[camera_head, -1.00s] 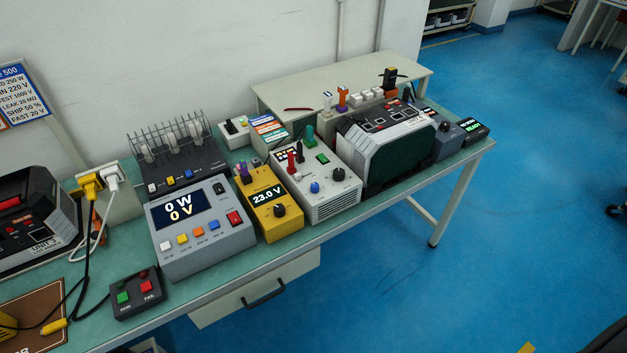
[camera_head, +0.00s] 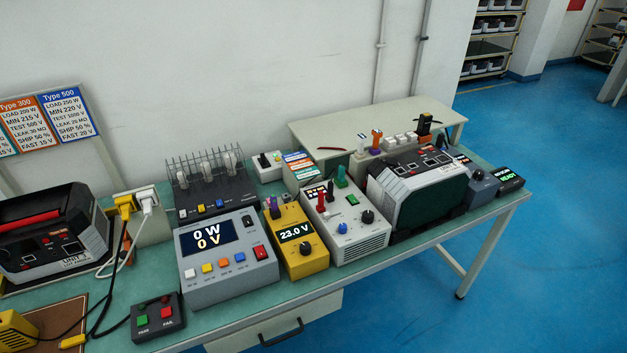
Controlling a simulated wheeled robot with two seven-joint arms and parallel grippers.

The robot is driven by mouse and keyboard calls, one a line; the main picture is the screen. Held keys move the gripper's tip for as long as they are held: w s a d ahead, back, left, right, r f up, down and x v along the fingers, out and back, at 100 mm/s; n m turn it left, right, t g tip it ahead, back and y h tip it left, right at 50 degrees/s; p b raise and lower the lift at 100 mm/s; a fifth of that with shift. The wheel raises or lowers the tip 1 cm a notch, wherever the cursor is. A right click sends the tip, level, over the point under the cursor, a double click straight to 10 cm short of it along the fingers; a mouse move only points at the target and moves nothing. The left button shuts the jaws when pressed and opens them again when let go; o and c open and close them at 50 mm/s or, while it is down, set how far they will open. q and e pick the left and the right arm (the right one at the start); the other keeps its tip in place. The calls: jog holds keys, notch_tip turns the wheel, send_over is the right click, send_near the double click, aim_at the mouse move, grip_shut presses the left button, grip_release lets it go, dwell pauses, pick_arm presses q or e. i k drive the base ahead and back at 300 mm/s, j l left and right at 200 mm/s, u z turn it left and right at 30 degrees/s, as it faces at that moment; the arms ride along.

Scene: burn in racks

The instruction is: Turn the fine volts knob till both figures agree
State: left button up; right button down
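The yellow meter (camera_head: 299,244) stands near the middle of the bench and its display (camera_head: 296,232) reads 23.0 V. To its right is a pale grey supply box (camera_head: 360,240) with a blue knob (camera_head: 352,200) and a black knob (camera_head: 367,217) on its top. Red and green plugs stand at its back. Its small display (camera_head: 314,192) is too small to read, and I cannot tell which knob is fine volts. Neither of my grippers is in view.
A grey load box (camera_head: 226,262) reads 0 W and 0 V. A lamp rack (camera_head: 207,194) stands behind it. A red-and-green button box (camera_head: 157,318) lies at the front left. A large dark-and-white unit (camera_head: 418,200) stands right of the supply. The bench front edge is clear.

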aim_at(343, 226)
jog(key=k+j+z, duration=0.1)
jog(key=z, duration=0.3)
jog(key=k+j+z, duration=0.1)
jog(key=z, duration=0.3)
jog(key=k+j+z, duration=0.1)
jog(key=z, duration=0.3)
jog(key=k+z, duration=0.15)
jog(key=z, duration=0.25)
jog(key=k, duration=0.25)
jog(key=i, duration=0.3)
